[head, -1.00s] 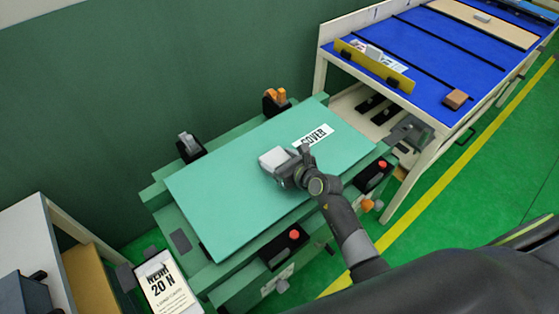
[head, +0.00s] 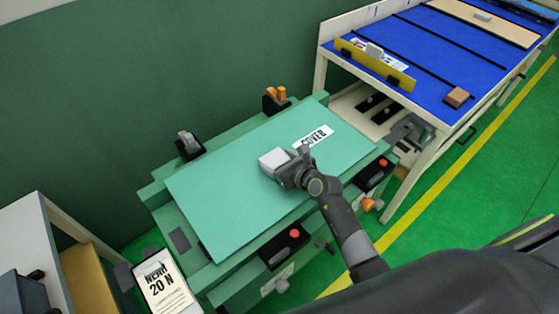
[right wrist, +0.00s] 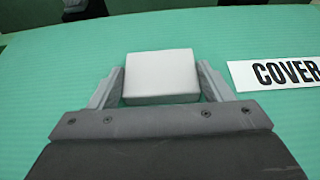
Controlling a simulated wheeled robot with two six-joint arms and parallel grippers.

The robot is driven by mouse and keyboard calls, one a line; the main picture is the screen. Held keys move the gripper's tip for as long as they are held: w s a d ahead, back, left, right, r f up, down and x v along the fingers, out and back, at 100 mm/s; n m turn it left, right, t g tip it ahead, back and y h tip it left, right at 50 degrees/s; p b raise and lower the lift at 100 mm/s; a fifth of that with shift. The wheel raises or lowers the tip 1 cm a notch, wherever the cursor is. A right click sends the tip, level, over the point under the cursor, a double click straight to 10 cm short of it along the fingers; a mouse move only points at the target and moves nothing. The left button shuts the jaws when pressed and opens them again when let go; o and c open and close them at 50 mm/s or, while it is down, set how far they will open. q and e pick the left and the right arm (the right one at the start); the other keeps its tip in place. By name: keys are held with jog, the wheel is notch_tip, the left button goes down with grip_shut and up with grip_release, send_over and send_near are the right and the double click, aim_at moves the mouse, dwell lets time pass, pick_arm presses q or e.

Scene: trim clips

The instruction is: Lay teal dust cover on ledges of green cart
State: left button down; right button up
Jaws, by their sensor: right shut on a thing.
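The teal dust cover (head: 225,205) is a flat panel with a white COVER label (head: 316,136). It lies across the top of the green cart (head: 150,197), whose rim shows around it. I cannot tell whether it touches the ledges all along. My right gripper (head: 287,165) is over the middle of the cover, shut on the pale block-shaped handle (head: 273,160). In the right wrist view the handle (right wrist: 160,75) sits between both fingers, with the cover's surface (right wrist: 60,85) all around. My left gripper is not in view.
Black clamps with grey (head: 188,146) and orange (head: 275,100) tips stand along the cart's back edge. Black boxes with red buttons (head: 286,247) sit along the front. A blue-topped table (head: 430,65) stands at the right. A sign (head: 165,287) is at the lower left.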

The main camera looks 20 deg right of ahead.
jog(key=o, duration=1.3)
jog(key=shift+c, duration=0.2)
jog(key=shift+o, duration=0.2)
jog(key=shift+f, duration=0.1)
jog(key=shift+s, duration=0.1)
jog(key=v, duration=1.7)
jog(key=shift+r+p, duration=0.2)
jog(key=shift+p, duration=0.1)
jog(key=shift+s+d, duration=0.1)
jog(key=shift+s, duration=0.05)
